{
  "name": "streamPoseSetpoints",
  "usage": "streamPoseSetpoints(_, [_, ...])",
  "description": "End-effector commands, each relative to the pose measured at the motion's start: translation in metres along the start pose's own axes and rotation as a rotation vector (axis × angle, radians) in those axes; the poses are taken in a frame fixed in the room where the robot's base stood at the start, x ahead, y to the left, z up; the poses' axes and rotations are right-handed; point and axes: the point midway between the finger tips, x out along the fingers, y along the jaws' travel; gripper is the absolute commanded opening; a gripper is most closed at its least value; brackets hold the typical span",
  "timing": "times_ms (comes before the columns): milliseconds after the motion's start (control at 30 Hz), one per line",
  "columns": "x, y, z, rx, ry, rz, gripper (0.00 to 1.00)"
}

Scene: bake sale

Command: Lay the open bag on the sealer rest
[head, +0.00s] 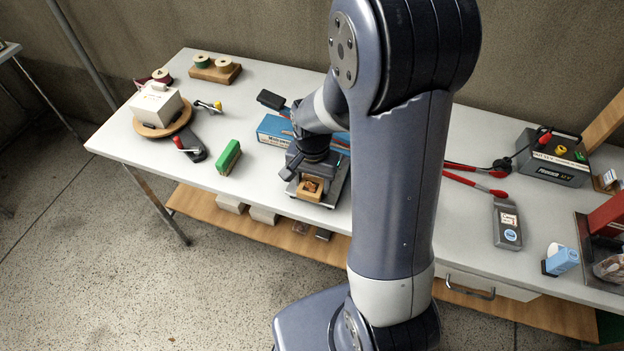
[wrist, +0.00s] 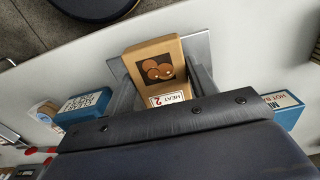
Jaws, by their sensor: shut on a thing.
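A brown bag (head: 310,189) with a dark picture on its face is held over the front middle of the table. In the wrist view the bag (wrist: 157,52) shows round cookies and a white label reading "HEAT 2". My gripper (head: 312,182) is shut on the bag, with one finger on each side in the wrist view (wrist: 163,82). A flat grey plate (wrist: 200,50), apparently the sealer rest, lies under the bag; I cannot tell whether they touch. The blue sealer (head: 272,130) stands behind, partly hidden by my arm; its ends show in the wrist view (wrist: 84,106). The bag's mouth is not clear.
A green block (head: 228,157) and a white box on a round wooden board (head: 160,130) stand left. A grey handheld device (head: 507,222), red-handled tool (head: 474,182) and dark box (head: 553,158) lie right. The table's front edge is close to the bag.

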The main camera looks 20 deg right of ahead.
Motion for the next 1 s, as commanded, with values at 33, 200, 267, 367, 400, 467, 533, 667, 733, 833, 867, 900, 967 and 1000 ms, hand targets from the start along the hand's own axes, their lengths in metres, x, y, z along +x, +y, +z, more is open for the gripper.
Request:
streamPoseSetpoints(33, [0.002, 0.000, -0.005, 0.002, 0.002, -0.001, 0.43])
streamPoseSetpoints(200, [0.007, 0.000, -0.018, 0.003, 0.001, -0.001, 0.43])
streamPoseSetpoints(267, [0.005, 0.000, -0.023, 0.002, 0.002, -0.001, 0.43])
streamPoseSetpoints(367, [0.006, 0.000, -0.031, 0.002, 0.002, -0.001, 0.43])
streamPoseSetpoints(400, [0.006, 0.000, -0.034, 0.002, 0.001, -0.001, 0.43])
streamPoseSetpoints(467, [0.006, 0.000, -0.039, 0.003, 0.001, -0.001, 0.43])
streamPoseSetpoints(533, [0.006, 0.000, -0.044, 0.002, 0.001, -0.001, 0.43])
streamPoseSetpoints(667, [0.006, 0.000, -0.054, 0.002, 0.002, -0.001, 0.43])
streamPoseSetpoints(733, [0.006, 0.000, -0.058, 0.002, 0.001, -0.001, 0.43])
streamPoseSetpoints(833, [0.006, 0.000, -0.063, 0.002, 0.001, -0.001, 0.43])
streamPoseSetpoints(867, [0.006, 0.000, -0.064, 0.001, 0.001, -0.001, 0.43])
streamPoseSetpoints(900, [0.006, 0.000, -0.065, 0.001, 0.001, -0.001, 0.43])
streamPoseSetpoints(967, [0.006, 0.000, -0.066, 0.001, 0.000, 0.000, 0.43])
streamPoseSetpoints(1000, [0.006, 0.000, -0.067, 0.001, 0.000, 0.000, 0.43])
